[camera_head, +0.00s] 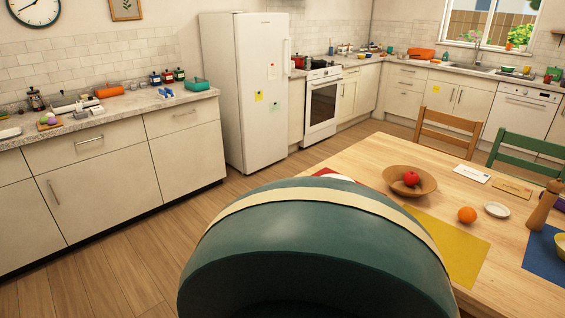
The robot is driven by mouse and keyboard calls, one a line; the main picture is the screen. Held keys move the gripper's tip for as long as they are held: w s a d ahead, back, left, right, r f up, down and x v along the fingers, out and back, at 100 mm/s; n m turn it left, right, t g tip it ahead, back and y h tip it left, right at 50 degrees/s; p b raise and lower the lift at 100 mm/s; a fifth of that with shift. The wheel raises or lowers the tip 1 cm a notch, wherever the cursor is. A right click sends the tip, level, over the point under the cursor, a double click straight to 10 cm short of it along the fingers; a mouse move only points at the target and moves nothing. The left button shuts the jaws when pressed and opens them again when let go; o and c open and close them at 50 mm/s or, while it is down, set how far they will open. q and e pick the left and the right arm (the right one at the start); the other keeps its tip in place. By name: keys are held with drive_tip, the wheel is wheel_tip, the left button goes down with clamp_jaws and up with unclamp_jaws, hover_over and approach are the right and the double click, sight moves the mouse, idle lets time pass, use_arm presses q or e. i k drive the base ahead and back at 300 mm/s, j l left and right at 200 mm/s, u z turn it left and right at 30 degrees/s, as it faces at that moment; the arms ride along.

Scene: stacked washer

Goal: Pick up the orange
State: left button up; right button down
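The orange (466,215) is a small round orange fruit. It rests on the wooden dining table (379,149) at the right of the head view, near the upper right edge of a yellow placemat (462,258). It stands between a wooden bowl (394,184) to its left and a small white dish (497,210) to its right, apart from both. Neither of my grippers is in view, so their place relative to the orange does not show.
A red apple (411,178) sits in the bowl. A wooden pepper mill (541,207) and a blue placemat (541,262) are to the right. Envelopes (471,174) lie behind the orange. Chairs (447,136) stand at the far edge. Open floor (105,268) lies left of the table.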

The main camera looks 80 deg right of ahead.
sight(466, 214)
drive_tip(key=z, duration=3.85)
